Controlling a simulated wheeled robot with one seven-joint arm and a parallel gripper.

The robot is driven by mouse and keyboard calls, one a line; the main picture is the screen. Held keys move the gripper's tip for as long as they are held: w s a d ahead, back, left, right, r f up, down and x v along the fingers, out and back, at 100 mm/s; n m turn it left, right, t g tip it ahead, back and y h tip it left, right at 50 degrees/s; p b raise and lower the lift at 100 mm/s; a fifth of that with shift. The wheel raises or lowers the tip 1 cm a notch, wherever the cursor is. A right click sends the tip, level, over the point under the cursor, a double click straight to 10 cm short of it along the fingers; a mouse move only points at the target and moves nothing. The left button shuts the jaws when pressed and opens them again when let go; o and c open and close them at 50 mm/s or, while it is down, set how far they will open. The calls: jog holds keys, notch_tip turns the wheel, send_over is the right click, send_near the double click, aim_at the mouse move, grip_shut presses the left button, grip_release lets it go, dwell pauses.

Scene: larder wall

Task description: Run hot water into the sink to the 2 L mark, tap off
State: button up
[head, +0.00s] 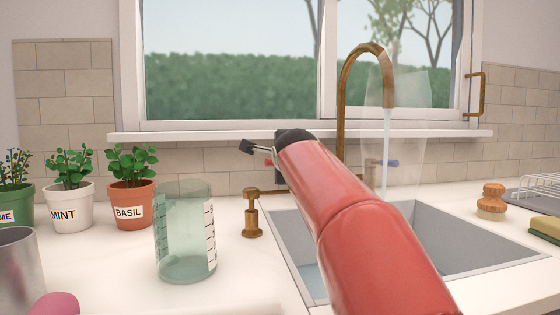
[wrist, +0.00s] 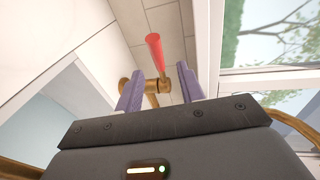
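The brown gooseneck tap (head: 344,110) stands behind the sink (head: 460,235), and a stream of water (head: 387,150) falls from its spout into the basin. The red tap handle (head: 268,162) and blue tap handle (head: 388,163) are low on the wall. My gripper (head: 258,151) is at the red handle. In the wrist view my gripper (wrist: 161,84) is open, with the red handle (wrist: 155,55) and its brown stem between the fingers, apart from both. My red arm hides part of the sink. I cannot read the water level or find a 2 L mark in the sink.
A clear graduated jug (head: 183,235), a brass fitting (head: 251,215) and the basil pot (head: 132,195) stand left of the sink. A wooden brush (head: 492,200) and sponge (head: 545,228) are at right. A pale see-through haze (head: 408,110) surrounds the spout.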

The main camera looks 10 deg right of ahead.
jog(key=p+x, duration=0.1)
jog(key=x, duration=0.1)
jog(key=p+x, duration=0.1)
jog(key=x, duration=0.2)
jog(key=p+x, duration=0.1)
jog(key=x, duration=0.2)
jog(key=shift+a+f, duration=0.1)
jog(key=shift+a, duration=0.2)
jog(key=shift+w+f, duration=0.2)
jog(key=shift+w, duration=0.25)
jog(key=shift+c, duration=0.2)
grip_shut()
